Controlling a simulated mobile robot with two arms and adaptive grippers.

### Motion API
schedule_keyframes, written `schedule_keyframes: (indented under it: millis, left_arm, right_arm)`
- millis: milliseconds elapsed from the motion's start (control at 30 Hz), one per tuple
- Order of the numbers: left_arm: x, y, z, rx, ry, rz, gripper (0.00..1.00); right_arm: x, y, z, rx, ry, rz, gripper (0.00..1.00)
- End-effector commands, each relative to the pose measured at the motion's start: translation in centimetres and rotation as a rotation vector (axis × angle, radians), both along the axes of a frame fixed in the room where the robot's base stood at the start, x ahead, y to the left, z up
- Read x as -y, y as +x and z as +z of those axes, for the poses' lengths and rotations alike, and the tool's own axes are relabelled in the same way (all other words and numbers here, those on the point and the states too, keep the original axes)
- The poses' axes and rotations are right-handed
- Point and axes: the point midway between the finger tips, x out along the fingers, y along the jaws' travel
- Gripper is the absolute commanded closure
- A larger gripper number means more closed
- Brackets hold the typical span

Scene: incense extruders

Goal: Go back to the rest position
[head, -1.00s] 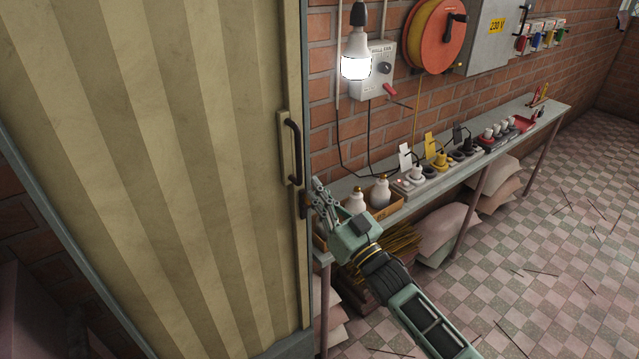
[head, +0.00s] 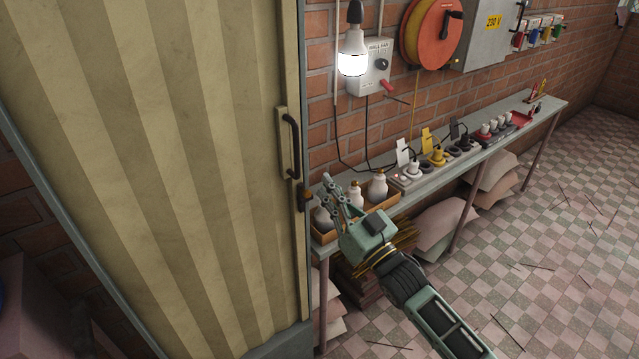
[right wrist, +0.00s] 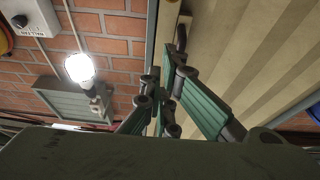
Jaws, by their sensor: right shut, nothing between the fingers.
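My right gripper (head: 331,190) is shut and empty. In the head view it is raised in front of the left end of the narrow bench, just right of the folding door (head: 200,150) and its dark handle (head: 293,146). A gap seems to lie between the fingertips and the handle. In the right wrist view the gripper's fingers (right wrist: 160,100) meet in the middle, with the door and its handle (right wrist: 182,38) beyond. My left gripper is not in view.
A cardboard tray (head: 322,235) with several bulbs stands on the bench (head: 425,182) close behind the right gripper. A lit bulb (head: 352,55) hangs above. Sockets and plugs (head: 438,158) line the bench. Sacks (head: 440,228) lie underneath. The tiled floor (head: 560,240) at right is mostly open.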

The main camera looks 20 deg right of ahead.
Motion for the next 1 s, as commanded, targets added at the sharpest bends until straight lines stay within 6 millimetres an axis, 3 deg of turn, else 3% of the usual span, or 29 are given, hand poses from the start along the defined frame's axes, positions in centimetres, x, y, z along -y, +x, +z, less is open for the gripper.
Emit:
schedule_keyframes:
  millis: [100,267,467,567,667,733,867,1000]
  left_arm:
    - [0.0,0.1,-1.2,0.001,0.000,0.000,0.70]
    - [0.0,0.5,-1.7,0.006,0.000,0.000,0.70]
    - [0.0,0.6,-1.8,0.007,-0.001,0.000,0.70]
    - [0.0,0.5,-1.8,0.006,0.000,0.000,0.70]
    - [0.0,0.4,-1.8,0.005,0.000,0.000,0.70]
    - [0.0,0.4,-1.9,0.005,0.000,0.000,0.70]
    - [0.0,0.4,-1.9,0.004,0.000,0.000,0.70]
    - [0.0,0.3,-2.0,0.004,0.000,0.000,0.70]
  right_arm:
    - [0.8,-2.1,-1.2,-0.001,-0.001,0.001,1.00]
    - [1.4,-3.9,-1.6,0.002,0.000,0.001,1.00]
    - [1.7,-4.6,-1.6,0.003,0.000,0.001,1.00]
    - [1.9,-4.4,-2.8,-0.021,-0.005,-0.011,1.00]
    - [2.7,-3.8,-6.7,-0.096,-0.020,-0.042,1.00]
    - [3.5,-3.5,-11.0,-0.179,-0.040,-0.076,1.00]
    - [5.1,-4.1,-20.8,-0.369,-0.090,-0.140,1.00]
    - [6.3,-6.9,-31.2,-0.578,-0.148,-0.190,1.00]
